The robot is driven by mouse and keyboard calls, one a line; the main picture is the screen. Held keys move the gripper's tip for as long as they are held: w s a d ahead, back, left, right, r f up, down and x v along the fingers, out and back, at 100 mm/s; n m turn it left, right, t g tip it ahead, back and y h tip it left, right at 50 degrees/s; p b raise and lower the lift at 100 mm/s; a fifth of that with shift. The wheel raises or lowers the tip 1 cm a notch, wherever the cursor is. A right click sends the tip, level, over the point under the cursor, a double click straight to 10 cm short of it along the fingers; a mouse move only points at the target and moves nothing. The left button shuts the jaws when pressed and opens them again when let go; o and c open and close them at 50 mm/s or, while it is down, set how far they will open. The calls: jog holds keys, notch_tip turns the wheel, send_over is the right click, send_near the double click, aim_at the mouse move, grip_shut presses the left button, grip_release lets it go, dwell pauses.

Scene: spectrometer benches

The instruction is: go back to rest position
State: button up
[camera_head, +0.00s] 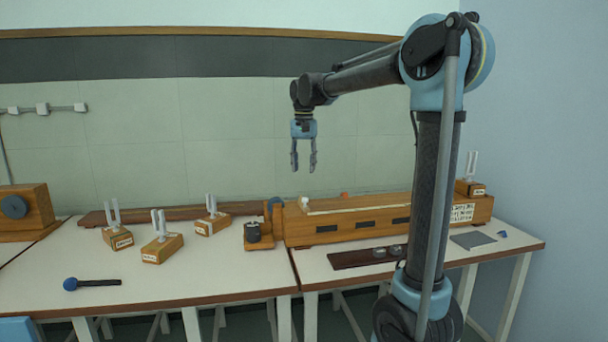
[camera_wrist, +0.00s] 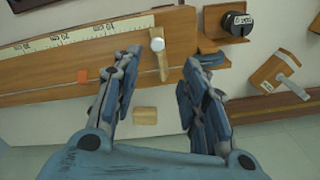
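My gripper (camera_head: 304,157) hangs pointing down in the head view, well above the benches and in front of the tiled wall. Its two fingers are apart with nothing between them. In the wrist view my gripper (camera_wrist: 164,95) also shows spread fingers and no held object. My arm reaches up from the right side of the head view and bends over to the left.
Wooden blocks with white prongs (camera_head: 162,248) stand on the left table (camera_head: 190,285). A dark cylinder on a wooden mount (camera_head: 254,235) is beside the long wooden bench (camera_head: 350,228). A blue-ended black rod (camera_head: 92,284) lies at front left. The air around my gripper is clear.

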dwell(0.3)
jog(key=s+d+f+t, duration=0.1)
jog(key=s+d+f, duration=0.3)
jog(key=s+d, duration=0.35)
jog(key=s+d+f, duration=0.4)
jog(key=s+d, duration=0.3)
jog(key=d, duration=0.2)
jog(key=s+d+f, duration=0.4)
jog(key=s+f, duration=0.4)
jog(key=f, duration=0.1)
jog(key=s+d+f+n+t, duration=0.1)
jog(key=s+d+f, duration=0.4)
jog(key=s+f, duration=0.3)
jog(key=shift+s+d+f, duration=0.25)
jog(key=shift+s+f, duration=0.05)
jog(key=shift+f, duration=0.45)
jog(key=shift+w+f, duration=0.2)
jog(key=shift+w, duration=0.2)
